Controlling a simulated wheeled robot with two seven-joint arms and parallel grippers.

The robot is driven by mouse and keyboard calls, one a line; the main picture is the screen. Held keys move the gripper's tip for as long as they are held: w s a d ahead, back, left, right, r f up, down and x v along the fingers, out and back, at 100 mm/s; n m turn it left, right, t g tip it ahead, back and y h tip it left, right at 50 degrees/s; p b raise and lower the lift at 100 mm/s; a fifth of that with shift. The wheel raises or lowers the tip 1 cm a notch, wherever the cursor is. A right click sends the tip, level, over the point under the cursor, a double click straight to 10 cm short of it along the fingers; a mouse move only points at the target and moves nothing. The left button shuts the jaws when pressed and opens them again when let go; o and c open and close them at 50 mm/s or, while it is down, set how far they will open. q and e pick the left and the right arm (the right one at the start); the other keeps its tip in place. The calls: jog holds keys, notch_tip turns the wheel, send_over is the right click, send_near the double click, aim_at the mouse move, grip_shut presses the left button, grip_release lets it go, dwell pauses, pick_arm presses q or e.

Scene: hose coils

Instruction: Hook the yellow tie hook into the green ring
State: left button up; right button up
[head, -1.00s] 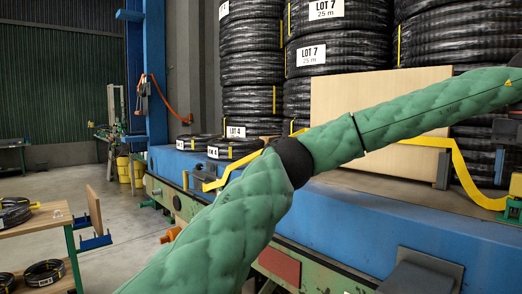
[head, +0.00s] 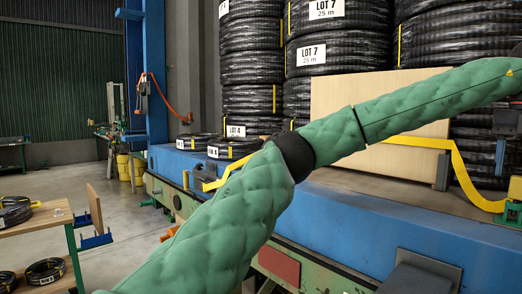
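A yellow band (head: 462,172) runs behind my green-sleeved arm and bends down at the right. Its lower end meets a green fitting (head: 513,216) cut by the right edge. I cannot tell whether this fitting is the green ring or whether the band carries the tie hook. A yellow piece (head: 212,183) also shows at the left of the blue bed. My arm rises from the bottom left, bends at a black joint and leaves the view at the upper right. I cannot make out either gripper.
A long blue bed (head: 350,222) crosses the middle and right. A wooden board (head: 395,100) stands behind my arm, before tall stacks of black hose coils (head: 252,67). A wooden table (head: 38,216) with coils is at the left. Open floor lies between table and bed.

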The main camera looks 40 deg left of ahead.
pick_arm(q)
jog(key=shift+r, duration=0.5)
